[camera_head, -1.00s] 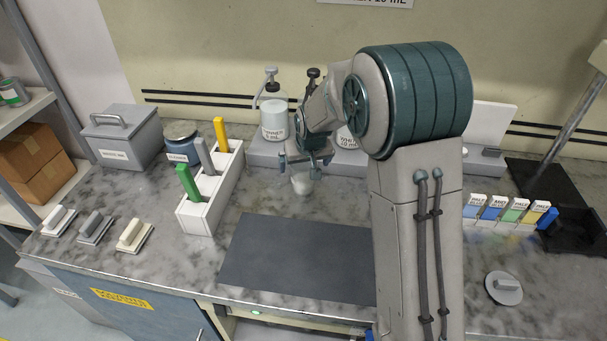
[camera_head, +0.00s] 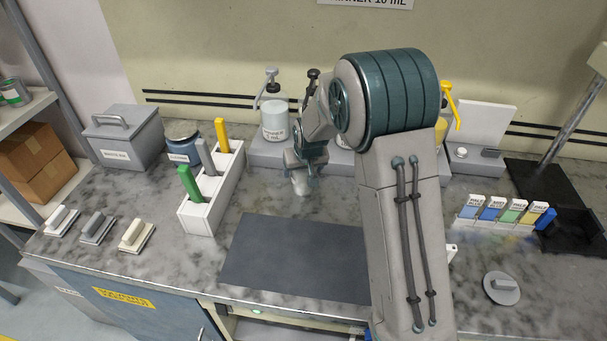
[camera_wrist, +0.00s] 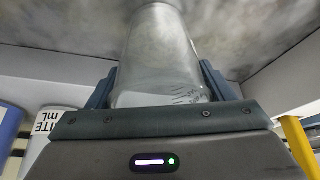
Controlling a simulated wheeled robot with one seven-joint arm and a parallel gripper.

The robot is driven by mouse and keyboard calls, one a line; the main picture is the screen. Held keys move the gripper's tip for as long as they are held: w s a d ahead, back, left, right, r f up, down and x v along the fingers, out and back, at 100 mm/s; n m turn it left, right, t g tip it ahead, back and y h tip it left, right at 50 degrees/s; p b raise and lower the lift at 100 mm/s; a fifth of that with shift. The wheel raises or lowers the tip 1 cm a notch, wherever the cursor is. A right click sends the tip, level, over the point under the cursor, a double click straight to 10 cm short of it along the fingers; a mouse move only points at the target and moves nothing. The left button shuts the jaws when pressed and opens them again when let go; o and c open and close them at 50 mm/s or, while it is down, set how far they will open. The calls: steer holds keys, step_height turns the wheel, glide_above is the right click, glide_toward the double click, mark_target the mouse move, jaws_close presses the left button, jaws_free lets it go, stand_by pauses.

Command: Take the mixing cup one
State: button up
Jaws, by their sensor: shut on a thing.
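The mixing cup (camera_wrist: 160,60) is a clear, pale cup held between the two fingers of my gripper (camera_wrist: 158,88) in the wrist view. A finger stands on each side of its wall. In the head view the cup (camera_head: 301,184) shows as a small pale shape under my gripper (camera_head: 303,168), over the marble counter behind the dark mat. I cannot tell whether its base touches the counter. My arm hides part of the area to the right.
Pump bottles, one of them white (camera_head: 274,118), stand on a grey riser behind the cup. A white holder (camera_head: 200,218) with coloured tools is to the left. The dark mat (camera_head: 293,262) is clear. A row of coloured tabs (camera_head: 492,212) is at right.

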steer(key=shift+r, duration=0.1)
steer(key=shift+s+r+b, duration=0.2)
steer(key=shift+r+b, duration=0.15)
steer(key=shift+b, duration=0.15)
step_height(320, 180, up, 6)
steer(key=b, duration=0.1)
steer(key=s+a+b, duration=0.2)
steer(key=s, duration=0.7)
steer(key=s+a+b, duration=0.1)
steer(key=s+b, duration=0.2)
steer(key=s, duration=0.7)
steer(key=shift+s+a, duration=0.15)
steer(key=shift+a, duration=0.25)
steer(key=shift+r, duration=0.1)
steer(key=shift+o, duration=1.3)
steer(key=c, duration=0.5)
steer(key=shift+c, duration=0.2)
